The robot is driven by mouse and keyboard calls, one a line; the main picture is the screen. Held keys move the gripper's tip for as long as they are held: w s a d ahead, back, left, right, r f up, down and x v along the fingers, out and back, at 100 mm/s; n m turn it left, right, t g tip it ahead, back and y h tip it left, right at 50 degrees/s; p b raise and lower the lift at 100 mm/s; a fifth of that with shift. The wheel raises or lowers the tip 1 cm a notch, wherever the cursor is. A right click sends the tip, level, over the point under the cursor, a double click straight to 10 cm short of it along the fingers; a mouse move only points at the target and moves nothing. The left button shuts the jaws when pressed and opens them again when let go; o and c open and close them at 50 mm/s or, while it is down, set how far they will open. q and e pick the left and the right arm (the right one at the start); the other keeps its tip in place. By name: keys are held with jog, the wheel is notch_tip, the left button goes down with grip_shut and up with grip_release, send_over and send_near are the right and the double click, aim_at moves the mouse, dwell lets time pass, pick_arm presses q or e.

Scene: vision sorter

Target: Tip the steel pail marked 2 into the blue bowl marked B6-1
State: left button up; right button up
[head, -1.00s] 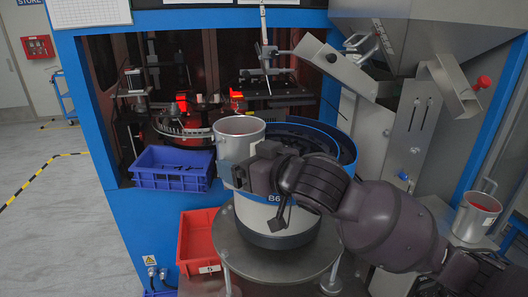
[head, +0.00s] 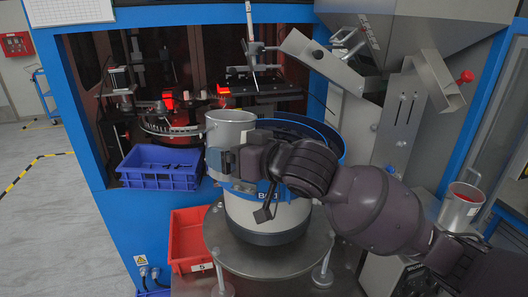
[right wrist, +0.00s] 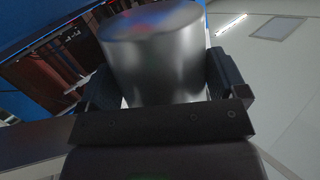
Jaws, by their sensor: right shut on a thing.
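My right gripper (head: 237,162) is shut on a steel pail (head: 229,131). The pail is close to upright at the left side of the blue bowl (head: 336,134), its mouth above the bowl's rim. The right wrist view shows the pail (right wrist: 155,65) between the two fingers. No number can be read on it. The bowl has a blue rim and a pale lower body, with a label partly hidden by my right arm that reads "B6". My arm and the pail hide much of the bowl's inside. My left gripper is not in view.
The bowl stands on a round grey metal table (head: 228,257). A blue crate (head: 158,181) and a red bin (head: 186,265) are at the left. A second steel pail (head: 462,207) with red contents stands at the right. A metal chute (head: 325,62) hangs above the bowl.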

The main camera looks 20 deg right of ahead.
jog(key=shift+w+d+f+m+g+b, duration=0.15)
jog(key=shift+w+d+m+g+b, duration=0.15)
jog(key=shift+m, duration=0.5)
jog(key=shift+w+d+r+m+y, duration=0.2)
jog(key=shift+w+r+m+y, duration=0.1)
jog(key=shift+r+m, duration=0.3)
jog(key=shift+w+d+f+m+g, duration=0.15)
jog(key=shift+w+d+m+g, duration=0.3)
jog(key=shift+m, duration=0.35)
jog(key=shift+f+m+g+y, duration=0.25)
jog(key=shift+m+y, duration=0.25)
jog(key=shift+m, duration=0.5)
jog(key=shift+s+d, duration=0.1)
jog(key=shift+m+p, duration=0.3)
jog(key=shift+m, duration=0.3)
jog(key=shift+g+y, duration=0.3)
